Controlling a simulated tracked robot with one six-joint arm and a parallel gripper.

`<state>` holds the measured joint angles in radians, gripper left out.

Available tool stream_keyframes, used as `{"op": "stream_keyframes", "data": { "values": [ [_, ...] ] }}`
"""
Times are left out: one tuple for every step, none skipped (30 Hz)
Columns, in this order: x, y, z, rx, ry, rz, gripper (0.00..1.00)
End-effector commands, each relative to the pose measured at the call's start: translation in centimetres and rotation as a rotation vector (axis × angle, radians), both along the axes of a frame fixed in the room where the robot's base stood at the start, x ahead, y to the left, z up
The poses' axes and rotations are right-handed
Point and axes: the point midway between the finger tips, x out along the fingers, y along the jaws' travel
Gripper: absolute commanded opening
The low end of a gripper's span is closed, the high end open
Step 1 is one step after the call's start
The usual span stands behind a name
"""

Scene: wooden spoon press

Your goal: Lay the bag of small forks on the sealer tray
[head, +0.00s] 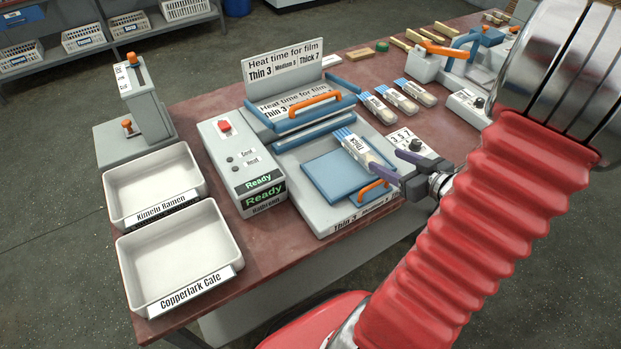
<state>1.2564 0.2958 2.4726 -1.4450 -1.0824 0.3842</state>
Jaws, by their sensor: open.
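A clear bag marked "Thick" (359,149) with a blue end is over the right side of the sealer's blue tray (331,181). It slants from upper left to lower right and seems to lie there, though I cannot tell whether it rests flat. My gripper (387,164) is open, its dark fingers around or just beside the bag's lower right end; contact is unclear. The sealer (314,212) has its orange-handled lid (300,110) raised behind the tray. I cannot make out what cutlery the bag holds.
Several similar bags (397,99) lie behind the sealer. A dial box (417,146) stands to its right. A control box reading "Ready" (236,160) stands to its left. Two white bins, Kimelu Ramen (124,187) and Copperlark Cafe (165,252), are at the left edge.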

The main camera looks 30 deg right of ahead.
Motion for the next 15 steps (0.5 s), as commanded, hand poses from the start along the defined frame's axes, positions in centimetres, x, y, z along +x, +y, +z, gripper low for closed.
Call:
{"op": "stream_keyframes", "data": {
  "values": [
    [0.5,0.0,0.3,-0.02,0.01,-0.004,0.6],
    [0.8,-0.2,0.4,-0.035,0.019,-0.009,0.6],
    [1.3,-0.3,0.7,-0.059,0.033,-0.019,0.6],
    [1.7,-0.5,1.0,-0.078,0.045,-0.026,0.6],
    [2.2,-0.6,1.3,-0.099,0.056,-0.037,0.6],
    [2.7,-0.8,1.7,-0.127,0.075,-0.053,0.6],
    [3.2,-0.9,2.1,-0.149,0.088,-0.066,0.6],
    [3.6,-1.0,2.5,-0.171,0.101,-0.077,0.6],
    [4.2,-1.1,3.1,-0.198,0.118,-0.095,0.6],
    [4.6,-1.1,3.6,-0.217,0.132,-0.109,0.6],
    [4.9,-1.1,4.0,-0.235,0.143,-0.124,0.6],
    [5.4,-1.0,4.7,-0.257,0.157,-0.142,0.6],
    [5.7,-0.9,5.2,-0.272,0.169,-0.155,0.6],
    [6.0,-0.8,5.7,-0.284,0.178,-0.17,0.6],
    [6.3,-0.5,6.4,-0.3,0.191,-0.186,0.6]
  ]
}}
